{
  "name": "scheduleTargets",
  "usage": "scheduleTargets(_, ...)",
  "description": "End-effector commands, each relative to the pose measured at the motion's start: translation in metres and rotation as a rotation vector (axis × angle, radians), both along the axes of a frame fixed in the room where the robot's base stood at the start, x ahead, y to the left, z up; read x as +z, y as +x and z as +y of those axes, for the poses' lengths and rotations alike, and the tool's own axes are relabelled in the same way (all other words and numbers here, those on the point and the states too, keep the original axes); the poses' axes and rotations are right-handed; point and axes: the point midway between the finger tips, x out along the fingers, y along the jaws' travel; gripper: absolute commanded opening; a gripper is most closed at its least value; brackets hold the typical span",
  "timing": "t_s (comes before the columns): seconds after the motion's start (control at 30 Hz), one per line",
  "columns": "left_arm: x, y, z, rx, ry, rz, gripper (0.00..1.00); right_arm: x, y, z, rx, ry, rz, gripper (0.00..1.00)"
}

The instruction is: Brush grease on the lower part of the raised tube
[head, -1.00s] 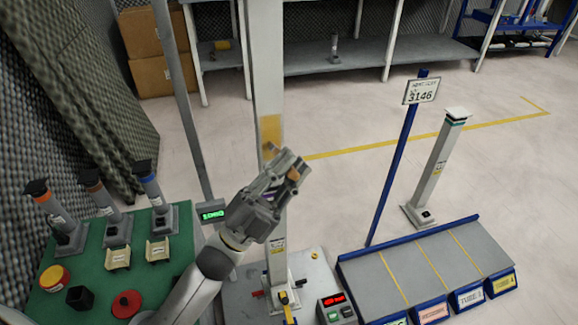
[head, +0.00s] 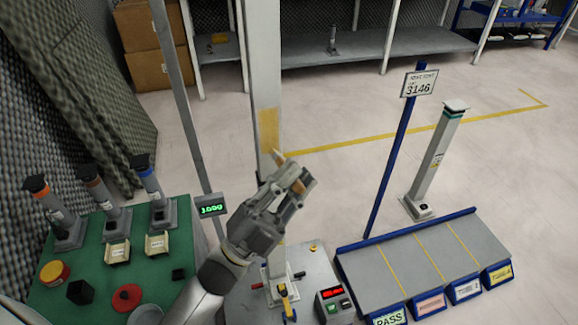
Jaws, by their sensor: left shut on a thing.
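The raised tube (head: 263,60) is a tall pale column standing upright in the middle of the head view. A yellow-brown grease patch (head: 268,130) covers part of its front face. My left gripper (head: 300,182) is shut on a brush (head: 279,155), whose light tip points up and left. The tip is at the tube's right edge, just below the patch; I cannot tell whether it touches. My left forearm and gripper hide part of the tube below. My right gripper is not in view.
A green table (head: 100,240) at left holds several small posts, a yellow-red tin (head: 55,273), a black cup (head: 80,292) and a red disc (head: 127,298). A thin grey pole (head: 178,90) with a green display (head: 210,206) stands left of the tube. A sloped rack (head: 425,260) is at right.

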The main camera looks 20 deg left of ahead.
Motion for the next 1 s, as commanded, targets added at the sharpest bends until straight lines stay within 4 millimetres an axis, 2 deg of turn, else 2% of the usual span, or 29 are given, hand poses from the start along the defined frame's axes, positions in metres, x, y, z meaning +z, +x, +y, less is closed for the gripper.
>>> scheduleTargets(0.2,0.001,-0.015,-0.01,0.0,-0.001,0.0,0.0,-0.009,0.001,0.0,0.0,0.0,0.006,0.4)
scheduleTargets(0.6,0.001,-0.018,-0.012,0.0,-0.001,-0.001,0.0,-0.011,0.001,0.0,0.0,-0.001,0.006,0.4)
scheduleTargets(0.77,0.0,-0.026,-0.017,-0.002,-0.002,0.001,0.0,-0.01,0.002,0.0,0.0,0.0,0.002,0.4)
scheduleTargets(1.0,0.001,-0.042,-0.028,0.0,-0.001,0.0,0.0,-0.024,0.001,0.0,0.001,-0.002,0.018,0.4)
